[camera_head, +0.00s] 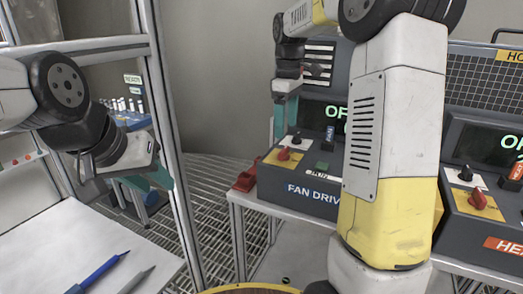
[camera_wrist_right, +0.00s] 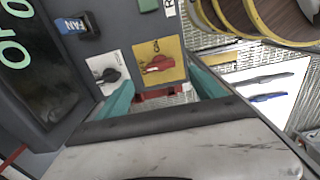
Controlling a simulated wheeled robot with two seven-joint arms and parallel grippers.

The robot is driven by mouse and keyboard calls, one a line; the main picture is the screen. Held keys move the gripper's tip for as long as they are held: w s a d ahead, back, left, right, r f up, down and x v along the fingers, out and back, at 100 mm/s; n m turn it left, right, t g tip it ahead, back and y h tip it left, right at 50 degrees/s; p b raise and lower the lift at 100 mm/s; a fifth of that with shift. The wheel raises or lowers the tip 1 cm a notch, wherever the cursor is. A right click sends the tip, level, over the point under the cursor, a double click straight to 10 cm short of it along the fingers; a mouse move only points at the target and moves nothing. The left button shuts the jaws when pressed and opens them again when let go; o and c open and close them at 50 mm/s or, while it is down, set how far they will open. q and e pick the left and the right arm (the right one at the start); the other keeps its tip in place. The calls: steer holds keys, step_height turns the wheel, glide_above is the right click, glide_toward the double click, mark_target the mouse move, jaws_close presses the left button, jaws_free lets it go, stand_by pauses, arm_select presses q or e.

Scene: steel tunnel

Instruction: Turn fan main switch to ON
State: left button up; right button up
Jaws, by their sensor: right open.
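The fan drive console (camera_head: 300,193) stands on a bench in the head view's middle. Its red rotary knob (camera_head: 284,154) sits on a yellow plate; it also shows in the right wrist view (camera_wrist_right: 158,64), lying crosswise. A black knob (camera_wrist_right: 108,74) on a white plate is beside it, and a blue FAN tag (camera_wrist_right: 72,26) is further along. My right gripper (camera_head: 284,108) hangs above the console's left end, its teal fingers pointing down, open and apart from the knob. My left gripper (camera_head: 152,183) is over the left table; its finger gap is unclear.
A red part (camera_head: 245,177) sticks out at the console's left side. A second console with a red knob (camera_head: 478,199) stands at the right. A metal frame post (camera_head: 172,120) rises at left. Pens (camera_head: 100,272) lie on the white table. My right arm hides part of the fan console.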

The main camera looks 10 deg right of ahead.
mark_target(284, 149)
steer(key=shift+w+a+f, duration=0.1)
steer(key=shift+f, duration=0.2)
step_height(284, 149, down, 7)
steer(key=shift+f, duration=0.15)
steer(key=c, duration=1.4)
